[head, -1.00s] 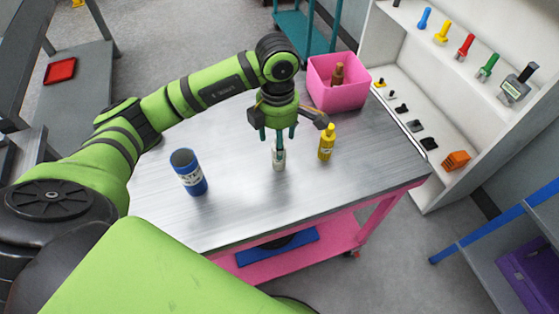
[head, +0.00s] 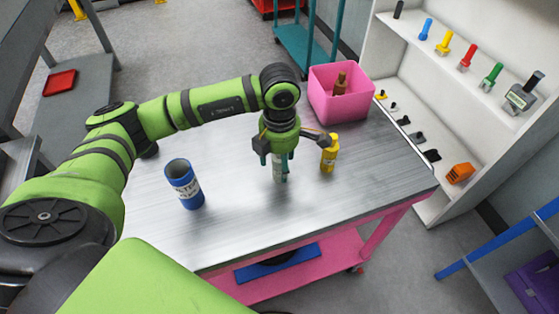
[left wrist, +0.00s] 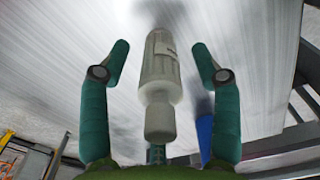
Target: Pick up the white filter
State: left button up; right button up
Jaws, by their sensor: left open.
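The white filter (left wrist: 161,75) stands on the metal table between the two teal fingers of my left gripper (left wrist: 160,65). The fingers are apart on either side of it, with a gap showing on each side in the left wrist view. In the head view the left gripper (head: 278,168) points down over the white filter (head: 279,172), and its fingers hide part of it. My right gripper is not in view.
On the table (head: 240,220) stand a blue cylinder (head: 184,184) to the left and a yellow bottle (head: 329,154) close to the right of the gripper. A pink bin (head: 340,95) holds a brown item at the back. White shelves (head: 420,75) with small items stand at right.

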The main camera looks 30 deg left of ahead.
pick_arm(q)
jog(key=shift+f, duration=0.25)
jog(key=c, duration=1.2)
jog(key=shift+c, duration=0.2)
jog(key=shift+r, duration=0.1)
